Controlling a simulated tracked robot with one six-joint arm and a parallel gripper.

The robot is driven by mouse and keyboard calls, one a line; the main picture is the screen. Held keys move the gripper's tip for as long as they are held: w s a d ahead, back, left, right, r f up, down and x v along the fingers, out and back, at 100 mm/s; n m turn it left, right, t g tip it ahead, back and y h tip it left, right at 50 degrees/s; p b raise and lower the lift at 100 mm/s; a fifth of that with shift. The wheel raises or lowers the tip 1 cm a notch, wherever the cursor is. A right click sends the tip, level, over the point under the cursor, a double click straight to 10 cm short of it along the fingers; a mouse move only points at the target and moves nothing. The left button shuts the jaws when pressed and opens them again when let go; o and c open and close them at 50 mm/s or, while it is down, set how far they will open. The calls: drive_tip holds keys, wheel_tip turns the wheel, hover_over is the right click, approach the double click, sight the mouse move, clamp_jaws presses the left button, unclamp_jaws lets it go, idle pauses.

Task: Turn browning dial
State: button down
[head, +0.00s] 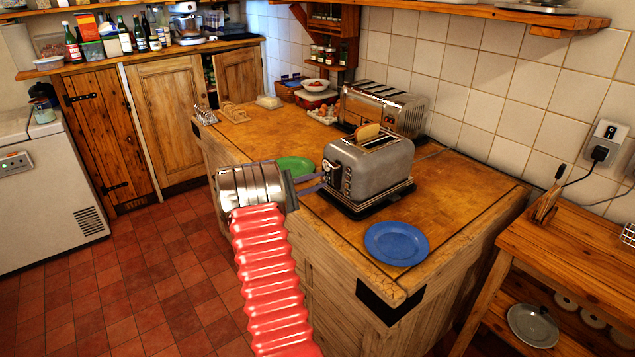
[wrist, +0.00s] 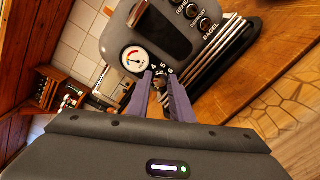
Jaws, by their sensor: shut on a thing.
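The grey metal toaster (head: 378,172) stands on a black base on the wooden counter, with a bread slice (head: 367,132) sticking up from its slot. In the wrist view its front panel (wrist: 118,38) fills the top middle. In the head view my gripper (head: 322,183) reaches the toaster's left end from the left.
A round gauge (wrist: 135,59) sits close beside the dial, and buttons labelled DEFROST and BAGEL are on the panel. A green plate (head: 295,166) lies behind my gripper, and a blue plate (head: 397,243) lies at the counter's front. A second toaster (head: 383,108) stands behind.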

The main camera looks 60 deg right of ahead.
drive_tip(key=n, duration=0.7)
drive_tip(key=shift+f+g, duration=0.3)
drive_tip(key=shift+f, duration=0.1)
drive_tip(key=n, duration=0.3)
drive_tip(key=shift+a+f+n, duration=0.1)
drive_tip(key=shift+n, duration=0.2)
drive_tip(key=shift+s+n+g, duration=0.1)
drive_tip(key=shift+n+g, duration=0.2)
drive_tip(key=shift+n, duration=1.2)
drive_tip(key=c, duration=2)
unclamp_jaws()
drive_tip(key=o, duration=0.4)
drive_tip(key=shift+o, duration=0.2)
drive_tip(key=shift+r, duration=0.2)
